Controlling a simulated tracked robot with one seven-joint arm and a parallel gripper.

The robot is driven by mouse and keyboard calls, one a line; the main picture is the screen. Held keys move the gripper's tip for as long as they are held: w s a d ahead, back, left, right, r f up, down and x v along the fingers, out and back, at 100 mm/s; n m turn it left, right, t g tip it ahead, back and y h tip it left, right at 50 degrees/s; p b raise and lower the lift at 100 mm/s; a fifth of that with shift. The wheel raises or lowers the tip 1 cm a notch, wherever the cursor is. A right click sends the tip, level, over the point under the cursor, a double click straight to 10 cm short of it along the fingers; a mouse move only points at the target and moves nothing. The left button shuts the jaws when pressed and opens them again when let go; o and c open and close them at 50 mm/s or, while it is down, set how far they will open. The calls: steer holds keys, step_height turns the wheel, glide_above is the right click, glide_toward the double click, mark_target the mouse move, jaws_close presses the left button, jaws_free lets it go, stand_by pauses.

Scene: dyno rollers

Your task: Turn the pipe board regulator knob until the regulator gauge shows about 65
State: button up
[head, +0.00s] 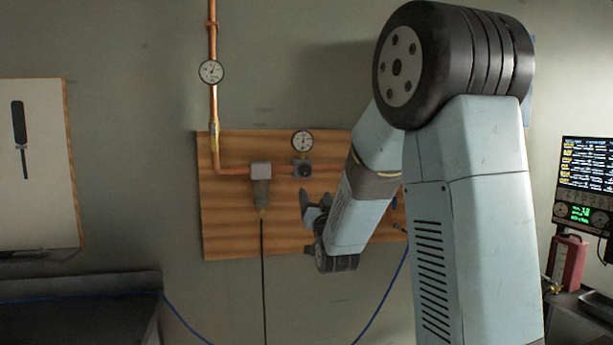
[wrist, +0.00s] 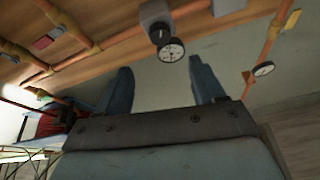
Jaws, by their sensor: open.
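The pipe board (head: 228,228) is a wooden panel on the wall with copper pipe across it. The regulator gauge (head: 302,141) is a round white dial above the dark regulator knob (head: 303,170). In the wrist view the gauge (wrist: 172,50) shows beside the dark knob (wrist: 160,35), beyond my fingers. The dial is too small to read exactly. My gripper (head: 315,207) is open and empty, in front of the board and below the knob in the head view. In the wrist view its two fingers (wrist: 161,66) are spread apart, touching nothing visible.
A grey filter (head: 261,182) hangs left of the regulator, with a black hose below. Another gauge (head: 211,72) sits on the vertical pipe. My arm hides the board's right part. A bench (head: 80,300) stands left; a monitor (head: 587,185) and red canister (head: 567,262) stand right.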

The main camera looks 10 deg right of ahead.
mark_target(306, 172)
steer(key=x, duration=1.3)
steer(key=shift+w, duration=0.1)
steer(key=c, duration=1)
